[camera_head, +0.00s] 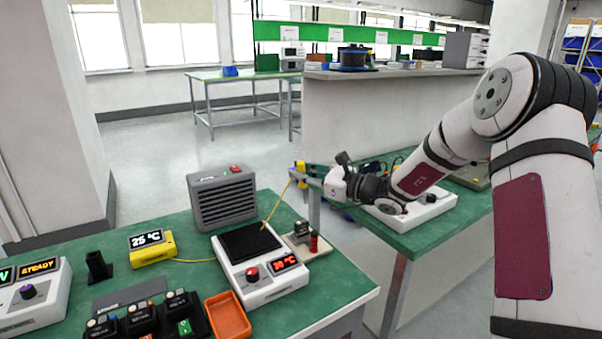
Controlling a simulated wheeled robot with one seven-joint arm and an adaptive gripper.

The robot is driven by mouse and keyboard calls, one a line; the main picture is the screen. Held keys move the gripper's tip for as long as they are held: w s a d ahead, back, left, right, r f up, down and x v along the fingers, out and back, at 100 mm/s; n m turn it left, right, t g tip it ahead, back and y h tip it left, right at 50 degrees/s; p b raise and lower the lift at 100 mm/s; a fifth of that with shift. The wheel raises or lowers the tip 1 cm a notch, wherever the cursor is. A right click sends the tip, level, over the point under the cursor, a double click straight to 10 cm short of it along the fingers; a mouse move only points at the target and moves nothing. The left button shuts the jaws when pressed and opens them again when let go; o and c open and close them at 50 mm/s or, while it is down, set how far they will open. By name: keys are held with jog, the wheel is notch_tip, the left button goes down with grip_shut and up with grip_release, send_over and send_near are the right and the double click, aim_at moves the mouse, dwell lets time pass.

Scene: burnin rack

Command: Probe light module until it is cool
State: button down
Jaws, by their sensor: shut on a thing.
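My gripper (306,176) is shut on a yellow probe (300,167), held in the air above the gap between the two green benches. A yellow cable (278,203) hangs from the probe toward the hot plate. The yellow thermometer (152,247) on the near bench reads 25 °C. The white hot plate (262,289) has a dark top, a red knob and a red display whose digits I cannot read surely. Several dark modules (142,318) sit in a holder at the front edge, partly cut off. I cannot tell which thing is the light module.
A grey fan-like box (223,199) stands behind the hot plate. A small board with a red part (314,243) is right of it. An orange tray (228,316) lies in front. A black holder (98,265) and a white unit reading STEADY (38,292) are at left.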

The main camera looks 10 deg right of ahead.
dwell(0.3)
jog(key=shift+f+b, duration=1.3)
jog(key=shift+f, duration=1.35)
jog(key=shift+f, duration=0.4)
jog(key=shift+r, duration=0.1)
jog(key=shift+r+p, duration=2.05)
jog(key=shift+r, duration=1.35)
